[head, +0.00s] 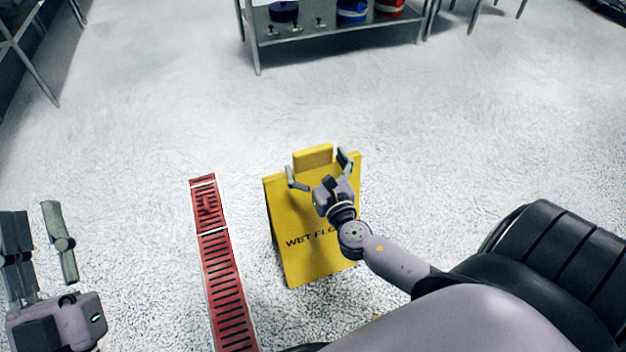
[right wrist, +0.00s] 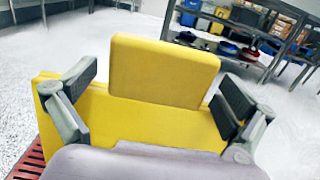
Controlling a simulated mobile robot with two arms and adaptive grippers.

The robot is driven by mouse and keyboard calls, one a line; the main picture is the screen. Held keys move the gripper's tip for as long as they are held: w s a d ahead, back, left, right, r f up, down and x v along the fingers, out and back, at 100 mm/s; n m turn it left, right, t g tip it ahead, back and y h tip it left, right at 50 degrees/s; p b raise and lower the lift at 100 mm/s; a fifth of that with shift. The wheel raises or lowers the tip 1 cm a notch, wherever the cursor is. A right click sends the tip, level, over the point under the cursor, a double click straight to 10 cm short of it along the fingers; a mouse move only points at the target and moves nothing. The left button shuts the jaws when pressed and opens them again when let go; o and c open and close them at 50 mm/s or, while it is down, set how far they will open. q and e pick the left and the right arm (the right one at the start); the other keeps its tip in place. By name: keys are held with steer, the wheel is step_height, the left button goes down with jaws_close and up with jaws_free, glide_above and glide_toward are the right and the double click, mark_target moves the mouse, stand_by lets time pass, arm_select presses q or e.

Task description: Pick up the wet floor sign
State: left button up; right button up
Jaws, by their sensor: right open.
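The yellow wet floor sign (head: 300,258) stands upright on the floor in the middle of the head view, with its lettering partly hidden by my right gripper and arm. My right gripper (head: 319,172) is open at the sign's top, its fingers apart on either side of the raised top handle. In the right wrist view, the sign's top handle (right wrist: 163,70) lies between the open fingers (right wrist: 160,92), with a gap to each side. My left gripper (head: 40,240) is open and empty at the lower left of the head view, apart from the sign.
A red floor drain grate (head: 222,275) runs along the floor just left of the sign. A metal shelf (head: 335,42) with blue and red containers stands at the back. Metal table legs (head: 35,75) stand at the upper left. The floor around the sign is otherwise clear.

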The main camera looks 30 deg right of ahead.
steer(key=shift+w+d, duration=0.15)
steer(key=shift+w, duration=0.5)
steer(key=shift+c, duration=0.4)
steer(key=c, duration=1.7)
steer(key=shift+r, duration=0.1)
steer(key=shift+c, duration=0.6)
